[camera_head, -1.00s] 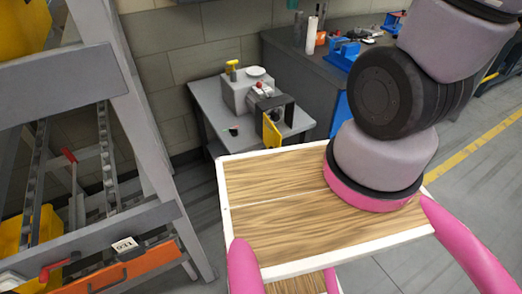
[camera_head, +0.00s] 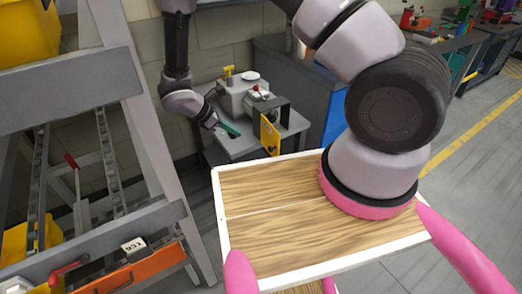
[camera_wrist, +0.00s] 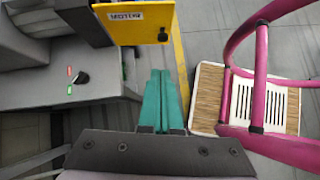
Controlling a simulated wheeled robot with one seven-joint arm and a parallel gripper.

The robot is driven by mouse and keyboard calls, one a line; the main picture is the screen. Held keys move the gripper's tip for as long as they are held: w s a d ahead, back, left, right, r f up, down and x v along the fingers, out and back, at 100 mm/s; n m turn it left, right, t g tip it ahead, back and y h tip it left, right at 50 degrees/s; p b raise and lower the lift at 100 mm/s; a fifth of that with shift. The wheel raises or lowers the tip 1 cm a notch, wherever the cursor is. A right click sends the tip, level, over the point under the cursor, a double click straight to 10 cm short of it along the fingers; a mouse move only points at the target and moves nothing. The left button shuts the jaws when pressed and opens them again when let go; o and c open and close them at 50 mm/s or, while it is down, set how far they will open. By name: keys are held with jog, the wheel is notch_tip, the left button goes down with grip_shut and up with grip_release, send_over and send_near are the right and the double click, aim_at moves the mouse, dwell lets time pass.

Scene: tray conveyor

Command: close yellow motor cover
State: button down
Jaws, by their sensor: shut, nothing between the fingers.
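The yellow motor cover (camera_head: 270,134) is a flat panel hanging open at the front of the grey machine (camera_head: 240,98) on the small table. In the wrist view the cover (camera_wrist: 135,22) shows at the top, with a "MOTOR" label and a black knob at its lower right. My gripper (camera_head: 232,132) is just left of the cover in the head view, low over the table. Its teal fingers (camera_wrist: 161,75) are together and empty.
The small grey table (camera_head: 238,148) has a black knob with red and green marks (camera_wrist: 82,78). A wooden-topped tray with white rim (camera_head: 216,200) and pink rails is in front. A grey rack (camera_head: 125,75) stands left. Workbenches line the back right.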

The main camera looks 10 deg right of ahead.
jog(key=w+d+f+n, duration=0.1)
jog(key=d+f, duration=0.9)
jog(key=shift+f, duration=0.35)
jog(key=shift+d+t, duration=0.1)
jog(key=shift+t, duration=0.2)
